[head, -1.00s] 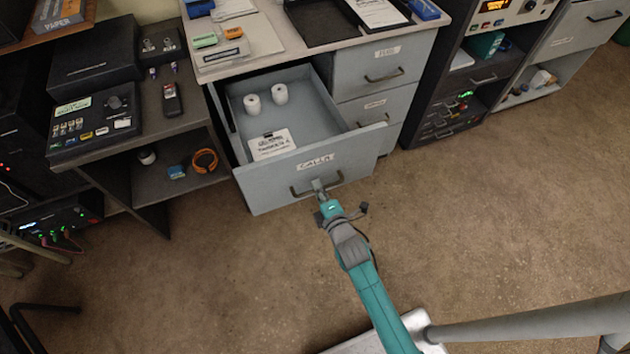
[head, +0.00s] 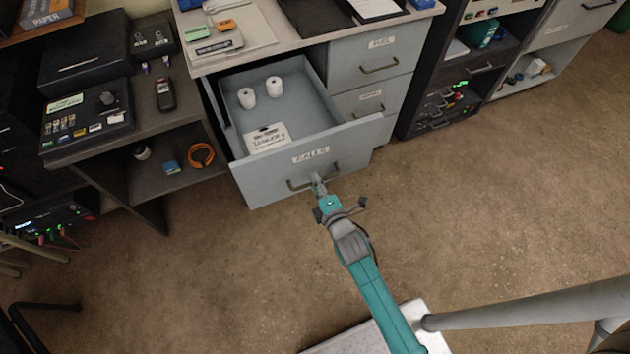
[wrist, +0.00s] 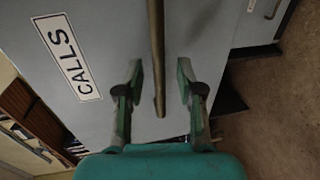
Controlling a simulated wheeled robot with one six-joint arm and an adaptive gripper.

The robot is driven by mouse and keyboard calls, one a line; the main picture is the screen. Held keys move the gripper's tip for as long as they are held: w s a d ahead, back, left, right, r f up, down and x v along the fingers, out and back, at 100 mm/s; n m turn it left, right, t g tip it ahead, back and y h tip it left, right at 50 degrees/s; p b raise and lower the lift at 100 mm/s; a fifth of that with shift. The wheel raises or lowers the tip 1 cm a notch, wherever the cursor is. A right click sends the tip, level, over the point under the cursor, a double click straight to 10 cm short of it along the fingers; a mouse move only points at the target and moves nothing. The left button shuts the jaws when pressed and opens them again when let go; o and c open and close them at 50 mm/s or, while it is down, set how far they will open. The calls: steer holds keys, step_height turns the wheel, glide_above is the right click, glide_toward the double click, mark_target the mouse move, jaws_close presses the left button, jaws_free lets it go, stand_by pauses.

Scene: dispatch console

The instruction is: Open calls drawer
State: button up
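The calls drawer (head: 255,187) is a grey drawer that stands pulled well out of the desk cabinet, with its inside in view. Its front carries a CALLS label, readable in the wrist view (wrist: 66,57), and a bar handle (head: 298,187). My gripper (head: 318,180) is at the handle. In the wrist view my gripper (wrist: 160,78) is open, with one finger on each side of the handle (wrist: 157,50) and visible gaps to it. Two white rolls (head: 260,92) and a white printed card (head: 266,138) lie in the drawer.
Two shut drawers (head: 372,62) sit to the right of the open one. A dark shelf unit (head: 180,190) with an orange cable coil (head: 201,155) stands on the left. A dark equipment rack (head: 420,100) stands on the right. The brown floor (head: 480,210) in front is clear.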

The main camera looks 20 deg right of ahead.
steer(key=v, duration=1.1)
stand_by(0.3)
steer(key=s+r+m, duration=0.7)
steer(key=s+m, duration=0.2)
steer(key=s, duration=0.4)
steer(key=s+r+m, duration=0.8)
steer(key=s+m, duration=0.1)
steer(key=s, duration=0.5)
steer(key=shift+d+g, duration=0.25)
steer(key=shift+g, duration=0.15)
